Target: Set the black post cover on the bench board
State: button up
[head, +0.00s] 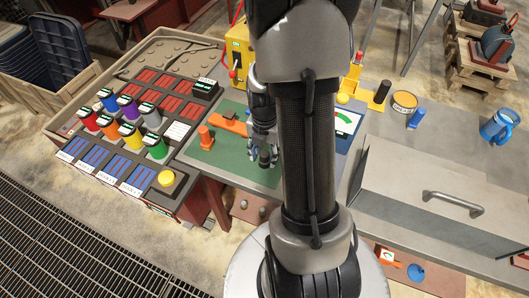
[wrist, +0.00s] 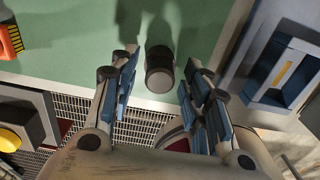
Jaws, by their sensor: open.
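A short black cylinder, which looks like the black post cover (head: 264,158), stands near the front edge of the green bench board (head: 213,165). In the wrist view the cylinder (wrist: 160,70) shows a greyish end and lies between the finger tips, with a gap on each side. My gripper (head: 263,143) is open and empty, with its fingers reaching down around the cylinder. The green board (wrist: 75,30) fills the top of the wrist view, with the fingers' shadows on it. My arm hides the board's right part in the head view.
An orange post (head: 206,138) and an orange bar (head: 229,122) are on the board, left of my gripper. Coloured cups (head: 131,134) stand further left. A grey box with a handle (head: 440,200) is at right. A blue holder (wrist: 283,75) is at right in the wrist view.

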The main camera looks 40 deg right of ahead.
aim_at(264, 153)
notch_tip(264, 153, up, 12)
jog(key=p, duration=0.4)
jog(key=s+a+r+m+t, duration=0.1)
jog(key=a+r+m+t, duration=0.1)
jog(key=a+r+m, duration=0.9)
jog(key=s+a+r+m+t, duration=0.2)
jog(key=s+a+r+m, duration=0.4)
jog(key=m, duration=0.5)
jog(key=s+a, duration=0.2)
jog(key=a, duration=0.1)
jog(key=shift+a+r+m+t, duration=0.2)
jog(key=shift+a+m+t, duration=0.05)
jog(key=shift+m+t, duration=0.05)
